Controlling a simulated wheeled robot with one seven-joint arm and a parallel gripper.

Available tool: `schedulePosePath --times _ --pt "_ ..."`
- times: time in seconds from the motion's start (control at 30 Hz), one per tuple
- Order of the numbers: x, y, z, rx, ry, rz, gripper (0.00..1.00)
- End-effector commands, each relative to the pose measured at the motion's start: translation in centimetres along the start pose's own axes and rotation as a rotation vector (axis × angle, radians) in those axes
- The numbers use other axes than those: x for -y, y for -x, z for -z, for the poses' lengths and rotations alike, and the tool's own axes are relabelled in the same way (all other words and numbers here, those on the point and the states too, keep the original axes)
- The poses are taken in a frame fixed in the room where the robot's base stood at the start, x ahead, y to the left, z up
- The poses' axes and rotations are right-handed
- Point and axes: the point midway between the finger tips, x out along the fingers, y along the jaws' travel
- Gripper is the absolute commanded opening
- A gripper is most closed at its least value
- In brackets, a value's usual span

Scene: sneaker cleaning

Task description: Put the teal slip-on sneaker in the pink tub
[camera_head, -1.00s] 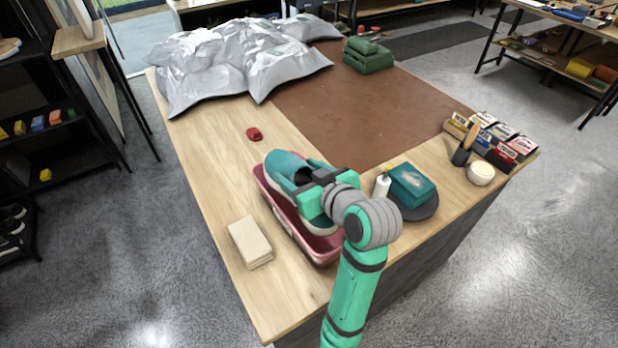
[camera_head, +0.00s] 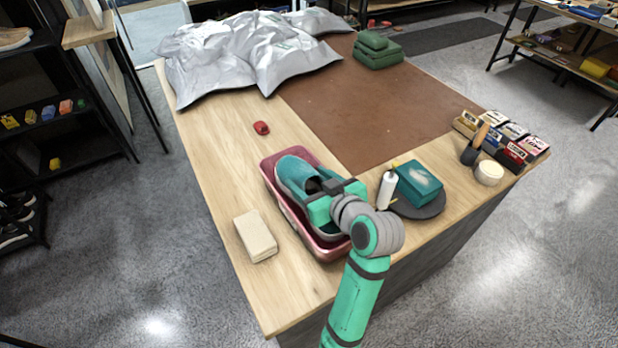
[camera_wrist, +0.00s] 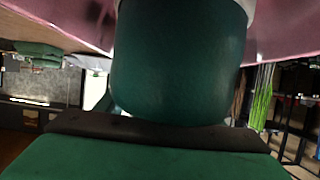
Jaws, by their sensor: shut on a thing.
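The teal slip-on sneaker (camera_head: 291,172) lies lengthwise within the outline of the pink tub (camera_head: 268,164), its toe toward the tub's far end. My gripper (camera_head: 328,190) is shut on the sneaker near its heel and opening. I cannot tell whether the sole touches the tub's floor. In the wrist view the sneaker's teal surface (camera_wrist: 180,60) fills the middle, and the tub's pink wall (camera_wrist: 285,25) shows on both sides of it. My gripper and wrist hide part of the heel and of the tub's near right side.
A beige block (camera_head: 255,236) lies left of the tub and a small red object (camera_head: 261,128) beyond it. A white bottle (camera_head: 386,190) and a teal box (camera_head: 418,184) stand on a dark round tray (camera_head: 425,209) to the right. Grey bags (camera_head: 255,50) cover the far left.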

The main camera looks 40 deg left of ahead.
Motion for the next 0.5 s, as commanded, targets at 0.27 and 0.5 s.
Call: schedulePosePath --times 0.27,0.5 --pt "0.08 -0.26 -0.47 -0.001 0.001 0.001 0.30" --pt "0.07 -0.26 -0.50 0.000 0.001 0.001 0.80"
